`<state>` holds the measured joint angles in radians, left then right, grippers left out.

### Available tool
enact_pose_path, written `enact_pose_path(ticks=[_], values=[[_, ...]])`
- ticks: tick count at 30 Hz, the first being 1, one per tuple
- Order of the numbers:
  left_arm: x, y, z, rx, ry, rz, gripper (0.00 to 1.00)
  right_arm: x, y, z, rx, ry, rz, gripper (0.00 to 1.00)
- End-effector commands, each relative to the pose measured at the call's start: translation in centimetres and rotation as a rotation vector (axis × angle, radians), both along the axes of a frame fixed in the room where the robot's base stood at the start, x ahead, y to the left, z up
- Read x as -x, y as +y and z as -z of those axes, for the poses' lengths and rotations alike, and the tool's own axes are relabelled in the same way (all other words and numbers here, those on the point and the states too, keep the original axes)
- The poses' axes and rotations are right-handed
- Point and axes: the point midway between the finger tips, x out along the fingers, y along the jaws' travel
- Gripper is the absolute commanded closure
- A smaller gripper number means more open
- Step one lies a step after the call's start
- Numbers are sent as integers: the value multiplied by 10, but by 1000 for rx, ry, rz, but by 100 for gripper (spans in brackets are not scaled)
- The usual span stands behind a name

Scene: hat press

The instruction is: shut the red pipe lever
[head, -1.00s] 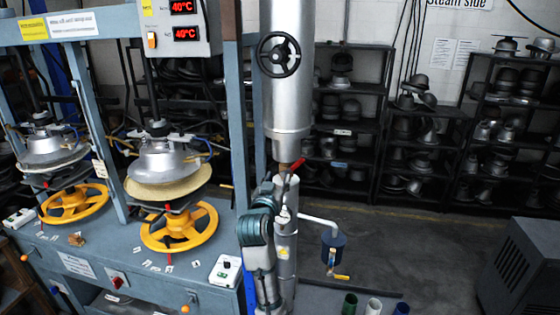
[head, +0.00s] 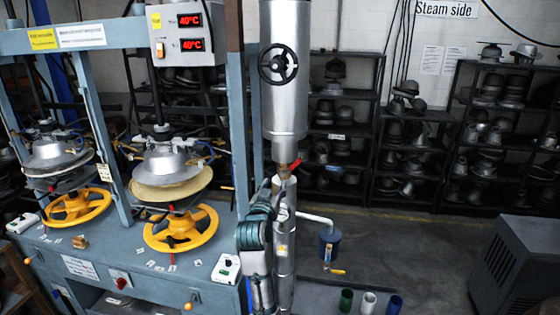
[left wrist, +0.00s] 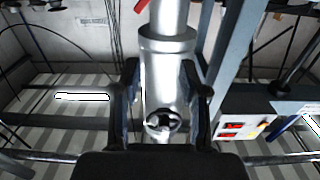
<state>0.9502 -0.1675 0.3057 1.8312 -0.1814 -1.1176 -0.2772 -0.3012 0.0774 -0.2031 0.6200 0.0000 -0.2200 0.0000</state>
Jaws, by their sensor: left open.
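The red pipe lever (head: 295,163) sticks out up and to the right from a copper-coloured fitting (head: 283,172) under the thick silver pipe (head: 285,90). In the left wrist view, which is upside down, a red piece of the lever (left wrist: 141,5) shows at the top edge. My left arm rises in front of the lower pipe in the head view, and its gripper (head: 262,205) is below and left of the lever, its fingers hard to make out. In the left wrist view the left gripper (left wrist: 161,70) is open and empty, with the pipe seen between its fingers. My right gripper is not in view.
A black handwheel (head: 278,63) is on the thick pipe. The blue press frame (head: 240,120) stands close on the left, with yellow wheels (head: 182,230). A blue canister (head: 329,240) hangs right of the lower pipe. Open floor (head: 410,245) lies to the right.

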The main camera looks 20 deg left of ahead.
Motion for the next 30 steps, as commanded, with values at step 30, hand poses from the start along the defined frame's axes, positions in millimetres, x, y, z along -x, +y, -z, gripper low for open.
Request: enact_pose_path(ticks=[30], values=[[63, -7, 2, 3, -2, -2, 56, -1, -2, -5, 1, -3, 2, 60]])
